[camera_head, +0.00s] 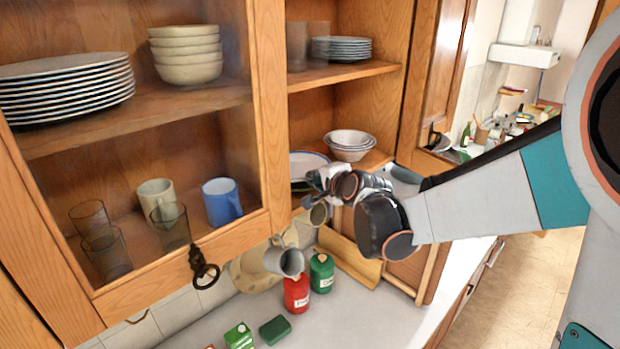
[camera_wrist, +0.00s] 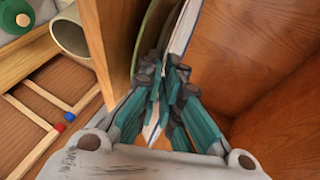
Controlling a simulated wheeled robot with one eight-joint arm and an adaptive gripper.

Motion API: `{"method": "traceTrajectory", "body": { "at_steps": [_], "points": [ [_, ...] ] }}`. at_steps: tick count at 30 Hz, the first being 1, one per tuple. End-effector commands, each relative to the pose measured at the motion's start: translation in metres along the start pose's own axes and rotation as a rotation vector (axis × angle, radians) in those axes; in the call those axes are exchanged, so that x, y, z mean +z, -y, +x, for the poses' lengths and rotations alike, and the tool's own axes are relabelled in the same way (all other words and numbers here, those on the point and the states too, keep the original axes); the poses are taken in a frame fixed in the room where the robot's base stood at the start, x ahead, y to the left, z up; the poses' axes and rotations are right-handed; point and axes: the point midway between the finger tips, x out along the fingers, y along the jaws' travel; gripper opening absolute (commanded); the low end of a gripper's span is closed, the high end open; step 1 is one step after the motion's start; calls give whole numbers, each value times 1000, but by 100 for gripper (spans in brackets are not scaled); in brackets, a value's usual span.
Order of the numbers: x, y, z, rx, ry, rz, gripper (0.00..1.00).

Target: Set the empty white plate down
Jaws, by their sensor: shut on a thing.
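The white plate (camera_head: 304,159) has a dark blue rim and lies roughly level, low inside the right cupboard section. In the wrist view the plate (camera_wrist: 185,28) shows as a thin edge-on strip running up from between the fingers. My gripper (camera_head: 318,180) is at the plate's near right edge, and its fingers (camera_wrist: 165,85) are closed on the rim. No food shows on the visible part of the plate.
A greenish curved surface (camera_wrist: 152,30) lies close beside the plate, next to a wooden board (camera_wrist: 108,40). Nested bowls (camera_head: 349,144) stand just right of the plate. The glazed door (camera_head: 262,110) is to the left. Mugs hang below; a red bottle (camera_head: 296,293) and green bottle (camera_head: 321,273) stand on the counter.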

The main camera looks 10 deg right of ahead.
Motion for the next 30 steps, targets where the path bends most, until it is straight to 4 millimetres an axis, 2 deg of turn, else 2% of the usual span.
{"method": "traceTrajectory", "body": {
  "at_steps": [4,14,15,17,30],
  "points": [
    [1,-12,5,-1,0,0,0],
    [1,-14,6,-1,0,0,0],
    [1,-14,5,0,0,0,14],
    [1,-14,5,0,0,0,25],
    [1,-13,1,0,0,0,25]
  ]
}}
